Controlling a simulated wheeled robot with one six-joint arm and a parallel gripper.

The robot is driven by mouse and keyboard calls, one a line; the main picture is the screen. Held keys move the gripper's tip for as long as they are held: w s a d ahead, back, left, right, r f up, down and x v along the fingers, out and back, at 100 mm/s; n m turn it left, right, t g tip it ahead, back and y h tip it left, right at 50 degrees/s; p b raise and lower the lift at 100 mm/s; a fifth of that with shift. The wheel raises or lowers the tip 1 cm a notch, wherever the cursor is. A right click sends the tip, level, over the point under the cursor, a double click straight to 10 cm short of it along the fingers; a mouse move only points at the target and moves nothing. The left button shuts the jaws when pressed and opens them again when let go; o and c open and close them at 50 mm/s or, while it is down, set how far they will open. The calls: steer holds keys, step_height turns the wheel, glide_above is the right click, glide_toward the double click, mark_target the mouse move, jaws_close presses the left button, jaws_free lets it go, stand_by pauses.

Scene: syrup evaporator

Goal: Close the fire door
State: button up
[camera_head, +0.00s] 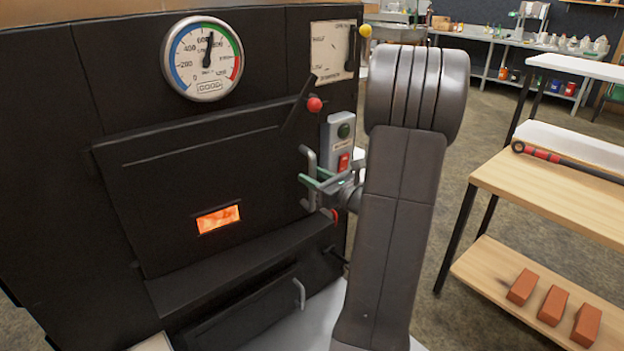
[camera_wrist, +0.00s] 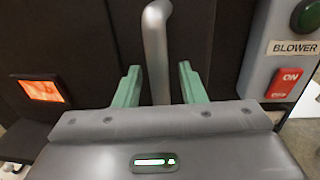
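The black fire door (camera_head: 165,200) with a small glowing window (camera_head: 218,219) is on the front of the dark evaporator in the head view. The window also shows at the left of the wrist view (camera_wrist: 40,91). Its grey bar handle (camera_head: 308,160) stands at the door's right side. My gripper (camera_head: 314,179) is at this handle. In the wrist view the handle (camera_wrist: 156,50) rises between the two green fingers, with space visible on both sides. The fingers are open around it. I cannot tell whether the door is fully flush with the front.
A red-knobbed lever (camera_head: 314,104) is above the handle. A blower switch box (camera_head: 341,145) is close to the right of my gripper. A lower door has its own handle (camera_head: 299,293). A wooden bench (camera_head: 560,195) with a poker and bricks stands right.

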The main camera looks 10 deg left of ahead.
mark_target(304, 166)
steer(key=shift+w+a, duration=0.2)
steer(key=shift+a, duration=0.15)
jaws_close()
steer(key=shift+w+a+r+n+g+y+p, duration=0.1)
steer(key=shift+w+a+n+g+y+p, duration=0.35)
steer(key=shift+w+a, duration=0.55)
steer(key=shift+w+a+n+g+y+p, duration=0.15)
steer(key=shift+w+a+n+g+p, duration=0.1)
steer(key=shift+w+a+g+p, duration=0.6)
steer(key=shift+w+d+r+t+b, duration=0.1)
steer(key=shift+w+d+t+b, duration=0.1)
steer(key=shift+t+b, duration=0.1)
steer(key=shift+w+a, duration=0.1)
steer(key=shift+c, duration=0.8)
jaws_free()
steer(key=shift+a, duration=0.1)
steer(key=shift+o, duration=0.8)
steer(key=shift+w+a+f, duration=0.15)
steer(key=shift+f, duration=0.05)
